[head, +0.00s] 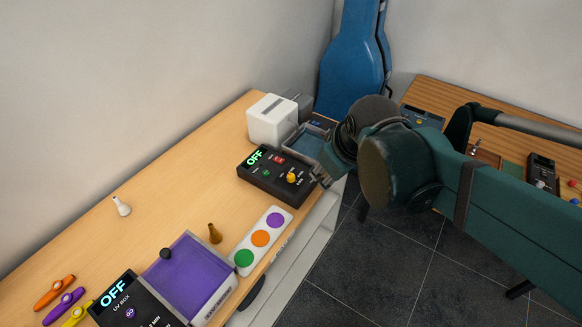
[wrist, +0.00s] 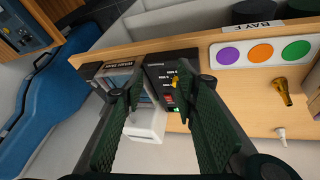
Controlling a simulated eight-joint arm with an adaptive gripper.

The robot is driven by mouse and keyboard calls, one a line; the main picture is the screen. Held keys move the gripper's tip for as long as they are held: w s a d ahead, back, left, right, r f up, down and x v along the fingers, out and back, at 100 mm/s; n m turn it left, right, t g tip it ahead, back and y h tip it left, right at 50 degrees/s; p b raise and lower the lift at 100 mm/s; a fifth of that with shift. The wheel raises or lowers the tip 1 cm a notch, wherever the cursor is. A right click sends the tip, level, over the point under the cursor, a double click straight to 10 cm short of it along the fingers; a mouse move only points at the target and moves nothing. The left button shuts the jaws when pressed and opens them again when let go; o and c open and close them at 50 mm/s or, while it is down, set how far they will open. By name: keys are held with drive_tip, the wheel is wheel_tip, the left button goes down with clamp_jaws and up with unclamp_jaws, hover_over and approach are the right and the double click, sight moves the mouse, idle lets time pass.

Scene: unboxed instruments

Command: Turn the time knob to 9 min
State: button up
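A black control box (head: 262,184) with a green OFF display, a red button, a green button and a yellow knob (head: 291,178) sits near the bench's front edge. The knob's setting is too small to read. My gripper (head: 323,178) is just right of the knob in the head view.
A white block-shaped unit (head: 272,118) stands behind the box. A UV box (head: 120,303), also reading OFF, and a plate with coloured discs (head: 261,239) lie left along the bench. A blue case (head: 351,60) stands behind.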

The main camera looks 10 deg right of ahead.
drive_tip(key=w+a+r+n+g+p, duration=0.1)
drive_tip(key=w+a+n+p, duration=0.1)
drive_tip(key=w+n+p, duration=0.15)
drive_tip(key=n+g+p, duration=0.4)
drive_tip(key=n+p, duration=0.7)
drive_tip(key=n, duration=0.2)
hover_over(291, 176)
drive_tip(key=shift+w+f, duration=0.1)
drive_tip(key=shift+f, duration=1.85)
drive_tip(key=shift+f, duration=0.15)
drive_tip(key=shift+f, duration=3.75)
drive_tip(key=shift+c, duration=0.6)
drive_tip(key=c, duration=0.8)
